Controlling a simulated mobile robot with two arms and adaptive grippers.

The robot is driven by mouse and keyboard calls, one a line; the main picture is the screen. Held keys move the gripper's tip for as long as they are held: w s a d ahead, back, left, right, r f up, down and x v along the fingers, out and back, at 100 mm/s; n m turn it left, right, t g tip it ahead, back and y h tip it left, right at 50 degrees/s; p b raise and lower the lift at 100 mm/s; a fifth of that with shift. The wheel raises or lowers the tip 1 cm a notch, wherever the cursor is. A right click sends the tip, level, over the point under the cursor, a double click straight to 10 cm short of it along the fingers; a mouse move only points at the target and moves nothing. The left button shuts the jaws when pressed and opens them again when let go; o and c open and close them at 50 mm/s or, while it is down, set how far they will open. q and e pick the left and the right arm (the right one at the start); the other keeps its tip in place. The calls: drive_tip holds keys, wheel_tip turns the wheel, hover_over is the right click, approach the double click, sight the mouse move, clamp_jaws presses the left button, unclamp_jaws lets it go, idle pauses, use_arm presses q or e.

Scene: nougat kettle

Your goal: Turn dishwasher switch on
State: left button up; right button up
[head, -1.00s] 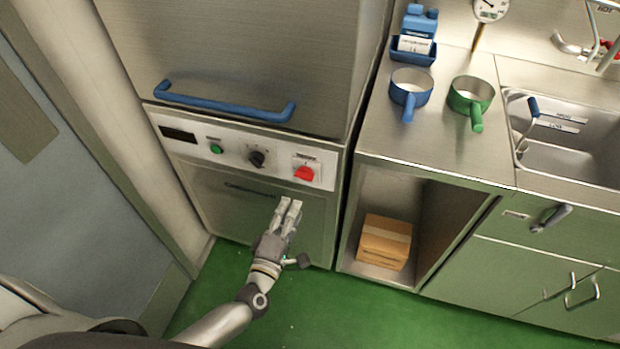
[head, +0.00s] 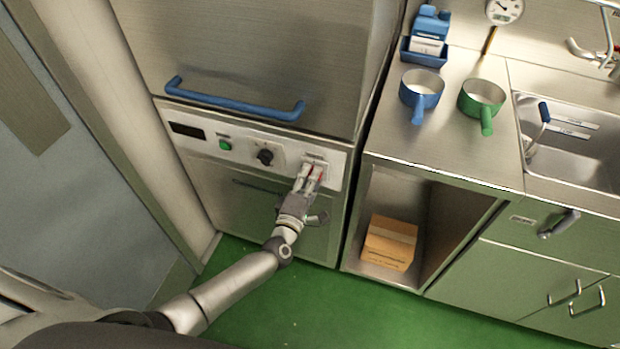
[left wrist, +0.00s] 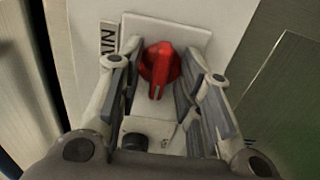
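The dishwasher (head: 250,65) is a steel cabinet with a white control panel (head: 205,148) low on its front. A red rotary switch (left wrist: 159,68) sits on a plate at the panel's right end. In the head view the switch is mostly hidden behind my fingers. My left gripper (head: 312,169) is at the panel in front of it. In the left wrist view its fingers stand apart on either side of the red switch, with gaps visible between them and the knob. My right gripper is not in view.
A green button (head: 225,145) and a black knob (head: 265,156) are left of the switch. A blue bar handle (head: 235,105) runs above the panel. A steel counter (head: 385,135) with blue and green pans stands to the right. Green floor is clear below.

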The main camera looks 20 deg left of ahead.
use_arm(q)
clamp_jaws()
drive_tip(key=shift+m, duration=0.3)
drive_tip(key=m+p, duration=0.4)
drive_tip(key=m, duration=1.3)
drive_tip(key=shift+s+f, duration=0.1)
idle(0.3)
drive_tip(key=shift+m, duration=0.3)
